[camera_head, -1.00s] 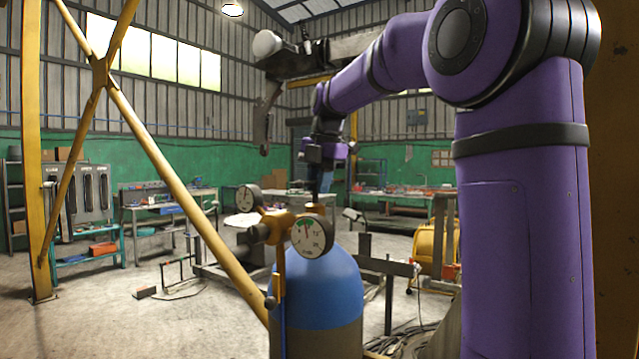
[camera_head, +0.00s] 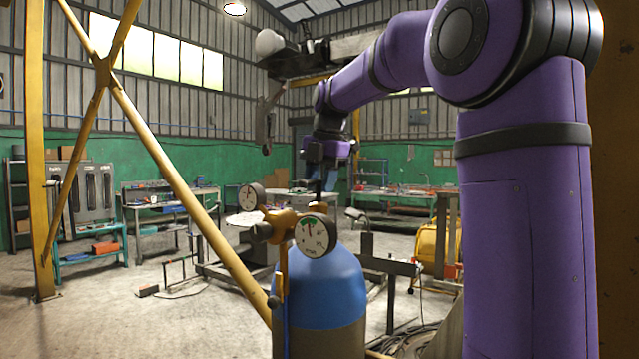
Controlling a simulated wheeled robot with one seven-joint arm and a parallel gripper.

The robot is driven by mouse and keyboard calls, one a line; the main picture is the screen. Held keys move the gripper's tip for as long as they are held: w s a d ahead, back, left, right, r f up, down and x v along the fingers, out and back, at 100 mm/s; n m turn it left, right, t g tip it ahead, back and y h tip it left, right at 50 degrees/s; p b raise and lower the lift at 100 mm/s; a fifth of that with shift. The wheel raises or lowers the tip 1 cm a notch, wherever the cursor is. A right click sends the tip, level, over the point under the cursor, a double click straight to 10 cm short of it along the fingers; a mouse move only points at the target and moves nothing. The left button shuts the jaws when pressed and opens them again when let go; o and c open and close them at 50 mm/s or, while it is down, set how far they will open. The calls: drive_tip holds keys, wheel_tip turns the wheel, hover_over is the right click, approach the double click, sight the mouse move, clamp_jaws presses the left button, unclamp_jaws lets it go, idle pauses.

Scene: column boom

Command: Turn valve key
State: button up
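A gas cylinder with a blue top (camera_head: 325,288) and a grey body stands upright in the middle foreground. On it sits a brass valve and regulator (camera_head: 281,222) with two round gauges, one at the left (camera_head: 251,196) and a larger one at the right (camera_head: 315,234). I cannot make out a separate valve key; it may be hidden behind the right gauge or between my fingers. My purple arm reaches in from the right. My gripper (camera_head: 322,192) points down just above and behind the right gauge, over the cylinder's top. Its fingers are dark and small, and their gap is unclear.
A yellow diagonal brace (camera_head: 180,180) crosses the left side. A dark metal frame (camera_head: 385,265) and cables lie right of the cylinder. Workbenches (camera_head: 165,210) line the green wall. Bare concrete floor lies at the left.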

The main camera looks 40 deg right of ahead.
wheel_tip(320, 180, up, 10)
drive_tip(key=s, duration=0.2)
drive_tip(key=shift+d, duration=0.35)
drive_tip(key=shift+r, duration=0.1)
